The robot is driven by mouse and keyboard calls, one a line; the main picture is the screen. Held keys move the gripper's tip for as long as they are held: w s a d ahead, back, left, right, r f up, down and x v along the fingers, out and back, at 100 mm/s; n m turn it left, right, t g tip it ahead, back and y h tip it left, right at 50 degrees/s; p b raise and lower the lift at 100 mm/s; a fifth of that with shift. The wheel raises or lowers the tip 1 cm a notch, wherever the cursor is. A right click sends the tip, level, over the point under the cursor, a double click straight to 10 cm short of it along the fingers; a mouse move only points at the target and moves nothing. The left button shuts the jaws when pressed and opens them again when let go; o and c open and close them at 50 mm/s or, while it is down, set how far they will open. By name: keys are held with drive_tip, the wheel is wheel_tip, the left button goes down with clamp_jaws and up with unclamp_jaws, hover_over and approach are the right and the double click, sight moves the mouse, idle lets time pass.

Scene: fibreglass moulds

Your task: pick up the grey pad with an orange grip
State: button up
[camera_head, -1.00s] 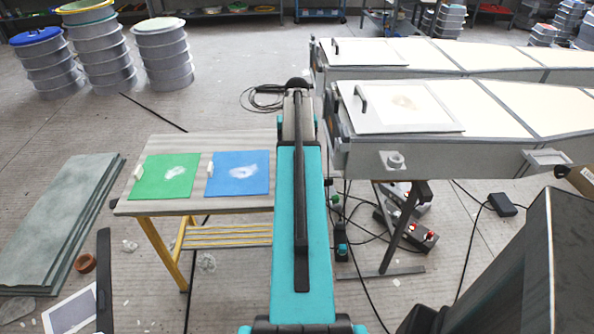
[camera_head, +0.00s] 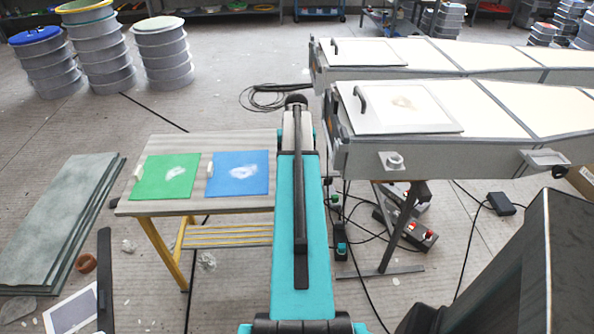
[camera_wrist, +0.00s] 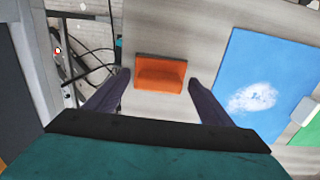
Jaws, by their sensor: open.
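An orange block-like grip (camera_wrist: 160,75) shows in the wrist view on the wooden table top. I take it for the orange grip of the task's pad; only a thin brownish rim shows around it, and I cannot make out a grey pad. My gripper (camera_wrist: 158,82) is open, with one dark finger on each side of the orange grip and a gap to each. I cannot tell its height above it. In the head view my arm hides this part of the table.
The table (camera_head: 240,203) also bears a blue sheet (camera_head: 238,173) and a green sheet (camera_head: 165,177), each with a light handle and a white patch. Long white moulds (camera_head: 455,100) stand to the right. Cables and a control box lie on the floor below.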

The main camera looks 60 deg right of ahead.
idle(0.3)
drive_tip(key=c, duration=1.2)
drive_tip(key=shift+r, duration=0.15)
drive_tip(key=shift+r+b, duration=0.3)
drive_tip(key=shift+r, duration=1.15)
drive_tip(key=shift+s+a+r, duration=0.15)
drive_tip(key=shift+a+r, duration=0.05)
drive_tip(key=shift+a, duration=0.05)
drive_tip(key=s+a, duration=0.3)
drive_tip(key=a, duration=0.1)
drive_tip(key=s+a+r+b, duration=0.1)
drive_tip(key=s+a, duration=0.2)
drive_tip(key=a, duration=0.1)
drive_tip(key=s+a, duration=0.3)
drive_tip(key=a, duration=0.1)
drive_tip(key=shift+s+a+r+b, duration=0.1)
drive_tip(key=shift+s+r+b, duration=0.15)
drive_tip(key=shift+b, duration=0.1)
